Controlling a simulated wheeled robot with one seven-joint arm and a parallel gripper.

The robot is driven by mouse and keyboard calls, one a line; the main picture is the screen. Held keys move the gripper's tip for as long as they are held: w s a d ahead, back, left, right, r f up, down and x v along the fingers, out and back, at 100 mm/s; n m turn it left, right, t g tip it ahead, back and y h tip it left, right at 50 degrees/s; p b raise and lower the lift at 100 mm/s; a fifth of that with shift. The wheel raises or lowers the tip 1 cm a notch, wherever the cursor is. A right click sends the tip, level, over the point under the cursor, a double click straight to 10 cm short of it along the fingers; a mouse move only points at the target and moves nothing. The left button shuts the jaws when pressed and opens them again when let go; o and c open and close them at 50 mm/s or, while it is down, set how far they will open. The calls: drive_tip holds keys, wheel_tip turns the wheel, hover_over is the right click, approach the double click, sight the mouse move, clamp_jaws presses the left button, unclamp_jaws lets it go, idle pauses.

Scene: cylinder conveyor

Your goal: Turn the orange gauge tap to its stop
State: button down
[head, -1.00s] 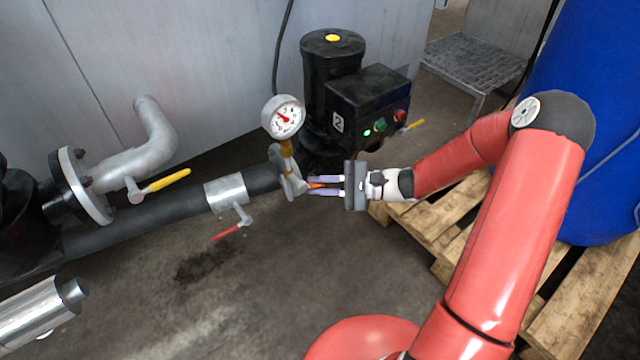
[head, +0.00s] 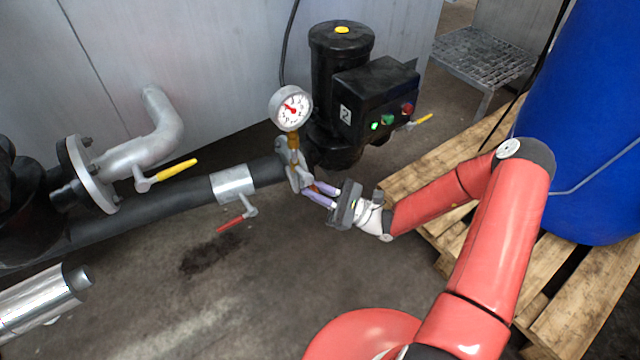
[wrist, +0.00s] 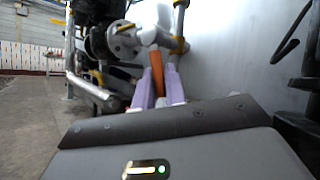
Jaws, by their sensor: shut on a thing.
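The orange gauge tap handle (head: 313,187) sits on the grey fitting under the round white pressure gauge (head: 291,107). In the head view it points right and slightly down, and the fingers hide much of it. In the wrist view the orange handle (wrist: 156,82) runs away from me between the two lilac fingers. My gripper (head: 314,191) is shut on the handle and tilted, with its wrist lower right of the tap. It also shows in the wrist view (wrist: 159,73).
A black pump with a control box (head: 375,95) stands behind the gauge. Red (head: 231,224) and yellow (head: 172,177) tap handles sit to the left on the pipework. A wooden pallet (head: 455,235) and blue barrel (head: 590,130) are at right. The floor below is clear.

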drive_tip(key=shift+s+a+f+m+t+y+p, duration=0.15)
drive_tip(key=shift+s+a+m+t, duration=0.1)
drive_tip(key=shift+m+t, duration=0.8)
drive_tip(key=shift+s+a+m+t+y+p, duration=0.1)
drive_tip(key=shift+a+m+t, duration=0.2)
drive_tip(key=shift+m+t, duration=0.75)
drive_tip(key=shift+s+a+f+m+t+y+p, duration=0.15)
drive_tip(key=shift+s+a+m+t, duration=0.1)
drive_tip(key=shift+m+t, duration=0.8)
drive_tip(key=c, duration=1.5)
unclamp_jaws()
drive_tip(key=shift+o, duration=0.2)
drive_tip(key=shift+r, duration=0.1)
drive_tip(key=b+v, duration=0.1)
drive_tip(key=v, duration=0.6)
drive_tip(key=shift+d+f, duration=0.2)
drive_tip(key=shift+f, duration=0.15)
